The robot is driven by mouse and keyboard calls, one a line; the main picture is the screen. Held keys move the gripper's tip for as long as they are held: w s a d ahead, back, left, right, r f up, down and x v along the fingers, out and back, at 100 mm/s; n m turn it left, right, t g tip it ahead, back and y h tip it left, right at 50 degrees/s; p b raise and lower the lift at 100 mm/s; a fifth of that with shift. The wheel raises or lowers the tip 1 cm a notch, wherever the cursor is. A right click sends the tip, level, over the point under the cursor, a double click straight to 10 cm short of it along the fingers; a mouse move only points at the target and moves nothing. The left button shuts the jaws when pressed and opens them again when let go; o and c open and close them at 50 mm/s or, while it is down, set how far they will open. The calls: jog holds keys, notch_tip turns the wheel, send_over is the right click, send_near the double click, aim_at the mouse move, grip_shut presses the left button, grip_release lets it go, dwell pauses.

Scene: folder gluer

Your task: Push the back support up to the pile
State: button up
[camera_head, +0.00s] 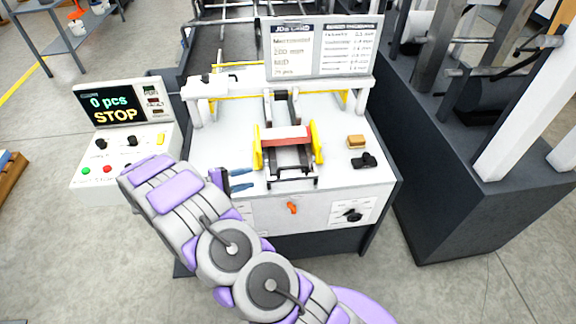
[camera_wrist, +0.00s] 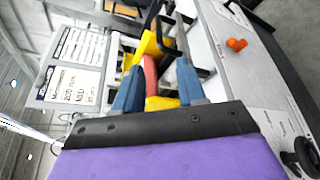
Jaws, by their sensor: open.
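The pile (camera_head: 285,133) appears as a red block with a pale top between two yellow side guides (camera_head: 317,142) on the white machine table. The back support seems to be the dark metal frame (camera_head: 292,180) on the rails in front of it, with a gap between them; I cannot be sure which part it is. My gripper (camera_head: 250,179) is open and empty, with blue fingers left of the dark frame. In the wrist view, my gripper (camera_wrist: 159,66) points towards the guides, and the red block (camera_wrist: 150,74) shows between the fingers, beyond them.
An orange knob (camera_head: 292,207) is on the front panel. A small tan block (camera_head: 356,141) and a black knob (camera_head: 363,160) are on the table's right. A control panel reading STOP (camera_head: 117,115) stands left. The white crossbar (camera_head: 230,86) spans behind the guides.

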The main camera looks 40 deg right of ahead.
aim_at(285, 169)
jog(key=b+x, duration=0.2)
jog(key=x, duration=1.5)
jog(key=shift+d+f, duration=0.15)
jog(key=shift+f, duration=0.05)
jog(key=shift+c, duration=0.2)
grip_shut()
